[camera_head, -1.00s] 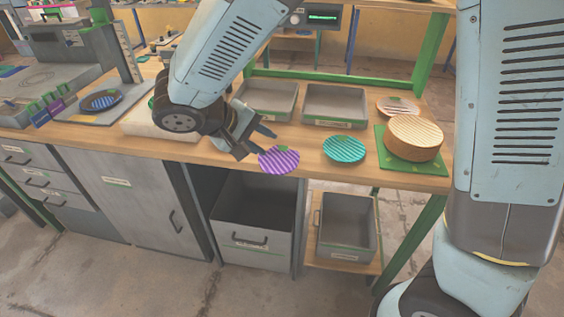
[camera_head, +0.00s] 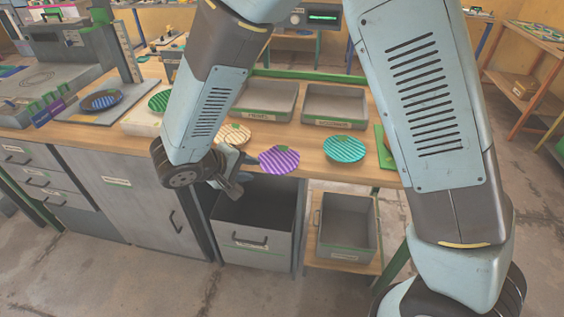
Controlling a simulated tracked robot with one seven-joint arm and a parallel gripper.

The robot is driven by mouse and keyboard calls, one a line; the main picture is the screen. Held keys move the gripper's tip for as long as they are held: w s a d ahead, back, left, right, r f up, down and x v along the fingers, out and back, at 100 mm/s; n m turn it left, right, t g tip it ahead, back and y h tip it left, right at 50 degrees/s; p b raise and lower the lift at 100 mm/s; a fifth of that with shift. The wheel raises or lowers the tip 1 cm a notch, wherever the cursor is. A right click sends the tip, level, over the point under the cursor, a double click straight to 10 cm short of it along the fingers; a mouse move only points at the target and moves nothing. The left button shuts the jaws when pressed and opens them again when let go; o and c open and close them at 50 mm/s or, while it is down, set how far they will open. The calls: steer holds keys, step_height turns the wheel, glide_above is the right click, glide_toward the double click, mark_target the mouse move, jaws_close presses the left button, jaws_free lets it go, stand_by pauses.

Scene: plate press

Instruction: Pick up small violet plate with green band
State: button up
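The small violet plate (camera_head: 279,159) is striped and has a small green mark at its back edge. It lies at the front edge of the wooden bench, its front side at or over the edge. My gripper (camera_head: 240,174) is just left of the plate, low and in front of the bench edge. Its two fingers look spread apart, with nothing seen between them. The fingertips point right, toward the plate, and appear apart from it.
A teal plate (camera_head: 344,149) lies right of the violet one; a cream striped plate (camera_head: 236,135) lies behind my gripper. Grey trays (camera_head: 335,122) stand at the back. Below the bench are an open grey drawer (camera_head: 254,240) and a grey bin (camera_head: 346,240).

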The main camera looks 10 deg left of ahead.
mark_target(270, 171)
steer(key=shift+x, duration=2.85)
steer(key=shift+s+d, duration=0.1)
steer(key=shift+d, duration=0.05)
jaws_close()
